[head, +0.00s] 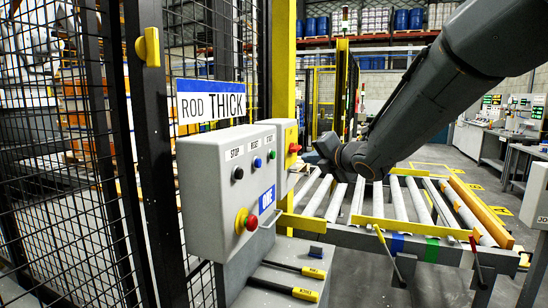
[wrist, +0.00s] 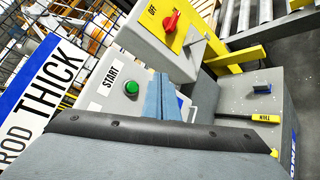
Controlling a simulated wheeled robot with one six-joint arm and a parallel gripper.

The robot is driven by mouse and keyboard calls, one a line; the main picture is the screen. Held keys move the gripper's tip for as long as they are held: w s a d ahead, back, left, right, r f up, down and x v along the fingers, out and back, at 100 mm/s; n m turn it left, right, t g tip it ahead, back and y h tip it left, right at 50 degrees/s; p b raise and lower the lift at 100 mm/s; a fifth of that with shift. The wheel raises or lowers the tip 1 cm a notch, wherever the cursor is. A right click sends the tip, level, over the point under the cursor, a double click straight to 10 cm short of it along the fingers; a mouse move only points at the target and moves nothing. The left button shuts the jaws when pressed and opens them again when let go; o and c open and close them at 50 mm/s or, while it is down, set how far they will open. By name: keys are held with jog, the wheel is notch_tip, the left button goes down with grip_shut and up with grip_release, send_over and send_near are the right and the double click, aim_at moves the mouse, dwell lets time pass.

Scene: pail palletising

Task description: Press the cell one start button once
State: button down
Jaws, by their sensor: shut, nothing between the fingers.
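The grey control box (head: 215,190) stands at centre left in the head view, with a blue ONE label on its side. Its front has a black STOP button (head: 238,173), a blue RESET button (head: 257,162), a green START button (head: 272,154) and a red mushroom knob (head: 251,222). In the wrist view the green START button (wrist: 132,88) is clear, beside its START label. My gripper (wrist: 161,82) shows there as blue-grey fingers, shut and empty, just right of the button in the picture. I cannot tell their distance from the panel. My arm reaches behind the box in the head view.
A yellow-fronted box with a red switch (wrist: 171,22) stands close beyond the fingers. A ROD THICK sign (head: 211,101) stands above the control box. Mesh fencing (head: 60,180) is on the left. A roller conveyor (head: 400,206) lies right. Yellow-tagged levers (head: 313,272) sit below.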

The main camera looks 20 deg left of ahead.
jog(key=a+b, duration=0.2)
jog(key=a, duration=0.5)
jog(key=shift+w, duration=0.25)
jog(key=shift+a+b, duration=0.85)
jog(key=shift+b, duration=0.15)
dwell(2.4)
jog(key=shift+d, duration=0.9)
jog(key=shift+d, duration=0.1)
jog(key=d, duration=0.2)
jog(key=d+p, duration=0.1)
jog(key=d, duration=0.2)
jog(key=shift+s, duration=0.2)
dwell(0.8)
